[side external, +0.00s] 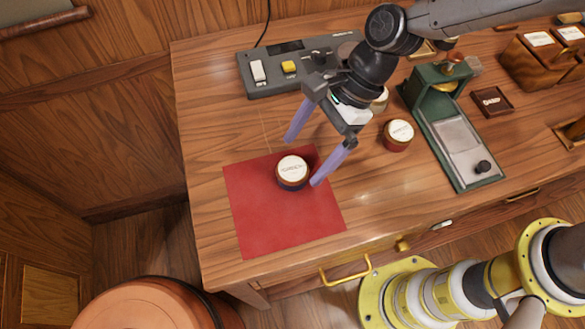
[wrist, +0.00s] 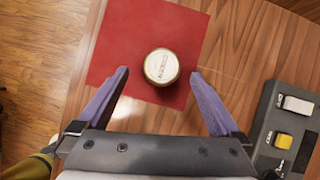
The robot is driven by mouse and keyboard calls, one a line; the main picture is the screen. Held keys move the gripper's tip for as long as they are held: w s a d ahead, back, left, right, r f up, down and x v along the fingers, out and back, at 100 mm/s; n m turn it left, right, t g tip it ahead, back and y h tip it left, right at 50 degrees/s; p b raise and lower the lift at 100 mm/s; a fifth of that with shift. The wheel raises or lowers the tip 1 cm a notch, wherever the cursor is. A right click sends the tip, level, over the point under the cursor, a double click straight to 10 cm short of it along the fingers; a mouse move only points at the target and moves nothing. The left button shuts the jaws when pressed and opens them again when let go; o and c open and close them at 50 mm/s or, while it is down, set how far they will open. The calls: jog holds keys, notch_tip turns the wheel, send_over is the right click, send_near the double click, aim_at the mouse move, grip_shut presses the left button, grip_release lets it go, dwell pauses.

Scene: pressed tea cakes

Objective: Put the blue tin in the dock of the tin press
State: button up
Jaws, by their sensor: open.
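In the wrist view the tin lies between the fingertips (wrist: 159,76), with a gap on both sides. The green tin press (side external: 412,97) stands to the right, with a grey plate (side external: 452,138) and a black knob on its long base. I cannot tell exactly which part is the dock.
Another tin (side external: 381,101) is partly hidden behind my gripper. A grey switch box (side external: 263,87) with a cable lies at the back. A small tray (side external: 493,102) and wooden boxes (side external: 530,65) are right of the press.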

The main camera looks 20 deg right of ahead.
aim_at(292, 168)
jog(key=x, duration=0.5)
jog(key=shift+w+a, duration=0.1)
jog(key=shift+a, duration=0.05)
jog(key=c, duration=1.6)
